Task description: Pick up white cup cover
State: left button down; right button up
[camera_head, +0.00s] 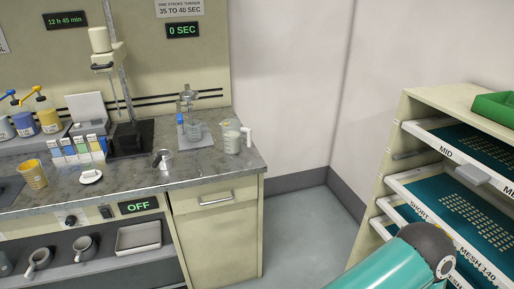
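A small, flat white piece (91,177) that looks like the white cup cover lies on the grey counter at the left. Neither of my grippers is in view. Only a teal link of one of my arms shows at the bottom right, far from the white piece.
A yellow cup (33,174) stands left of it. A metal cup (163,159) and a clear jug (232,137) stand to the right on the counter (200,172). A stirrer stand (128,138) rises behind. A shelf rack (400,130) is at right. Open floor lies between.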

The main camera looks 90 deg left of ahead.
aim_at(89, 177)
jog(key=z, duration=1.7)
jog(key=i, duration=0.1)
jog(key=u, duration=2.55)
jog(key=i, duration=0.15)
jog(key=u, duration=1.6)
jog(key=i, duration=0.25)
jog(key=u, duration=2)
jog(key=k, duration=0.5)
jog(key=u, duration=0.5)
jog(key=i, duration=1.6)
jog(key=z, duration=0.45)
